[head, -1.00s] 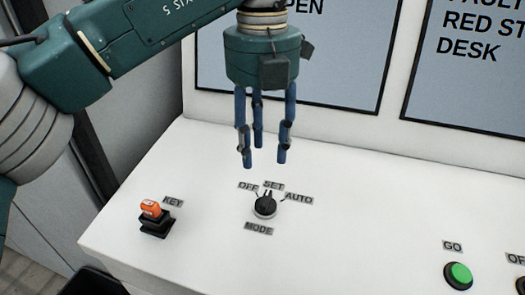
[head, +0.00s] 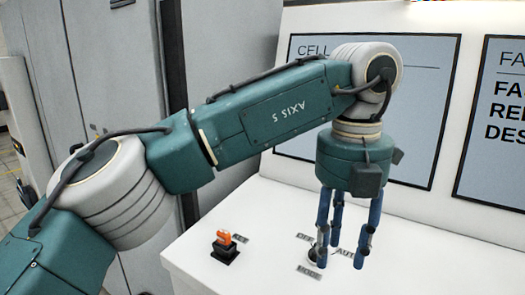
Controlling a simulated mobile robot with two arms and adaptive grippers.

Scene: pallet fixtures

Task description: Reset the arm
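My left arm comes in from the left in the head view. Its three-fingered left gripper (head: 343,257) points down over the white desk panel, with its blue fingers apart and nothing seen between them. The black mode knob (head: 314,255) is partly hidden behind a finger; I cannot tell whether they touch. Its OFF and AUTO labels are also partly covered, and its setting is not readable. My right gripper is not in view.
A screen (head: 416,130) headed CELL stands behind my gripper, partly covered by my arm. A second screen (head: 495,160) is cut off at the right. Grey cabinets (head: 120,60) stand at the left. The white desk (head: 430,265) is clear right of the gripper.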

